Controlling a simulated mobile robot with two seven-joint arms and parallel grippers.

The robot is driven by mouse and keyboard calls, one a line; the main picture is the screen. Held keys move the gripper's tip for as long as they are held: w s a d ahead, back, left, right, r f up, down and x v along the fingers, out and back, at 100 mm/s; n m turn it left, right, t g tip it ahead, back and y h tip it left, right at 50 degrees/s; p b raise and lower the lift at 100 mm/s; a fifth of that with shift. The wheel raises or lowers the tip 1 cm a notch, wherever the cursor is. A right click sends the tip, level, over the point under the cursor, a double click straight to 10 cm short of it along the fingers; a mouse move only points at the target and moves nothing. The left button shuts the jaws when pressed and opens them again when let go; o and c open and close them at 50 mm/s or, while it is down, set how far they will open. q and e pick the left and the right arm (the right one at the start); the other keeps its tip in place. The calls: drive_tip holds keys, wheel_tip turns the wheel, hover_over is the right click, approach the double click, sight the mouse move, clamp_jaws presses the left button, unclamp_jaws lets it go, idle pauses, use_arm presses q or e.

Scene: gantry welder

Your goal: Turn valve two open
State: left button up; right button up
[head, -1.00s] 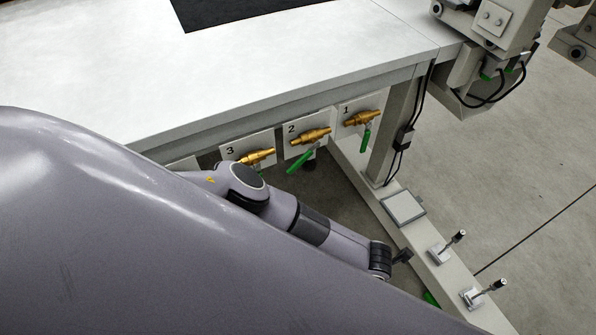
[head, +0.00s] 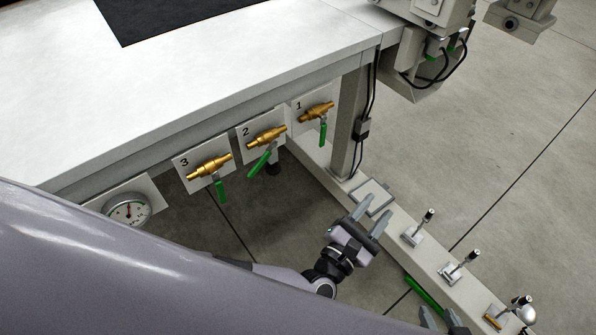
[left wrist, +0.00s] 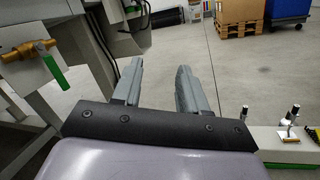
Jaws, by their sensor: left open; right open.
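Valve two is a brass valve (head: 266,138) on a white plate marked 2 under the table edge. Its green handle (head: 260,162) slants down to the left. My left gripper (head: 374,209) is open and empty, to the right of and below the valve in the head view, apart from it. Its two grey fingers (left wrist: 160,68) show spread in the left wrist view. That view also shows a brass valve with a green handle (left wrist: 54,72) at the upper left; its number is not visible. My right gripper (head: 441,320) is partly cut off at the bottom edge, open.
Valve one (head: 316,111) and valve three (head: 208,167) sit either side, handles hanging down. A gauge (head: 128,211) is at the left. A table leg (head: 349,125) and a floor beam (head: 395,235) with toggle clamps (head: 417,230) lie to the right. A pallet (left wrist: 238,17) stands far off.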

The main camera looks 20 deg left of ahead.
use_arm(q)
drive_tip(key=a+n+t+y, duration=0.2)
drive_tip(key=a+n+y, duration=0.2)
drive_tip(key=a+y, duration=0.8)
drive_tip(key=n+g+y, duration=0.2)
drive_tip(key=g+y, duration=0.2)
drive_tip(key=y, duration=0.4)
approach(257, 170)
drive_tip(key=w+a, duration=0.1)
drive_tip(key=b+x, duration=0.1)
drive_tip(key=x, duration=0.6)
drive_tip(key=shift+w+r, duration=0.2)
drive_tip(key=shift+w, duration=0.05)
clamp_jaws()
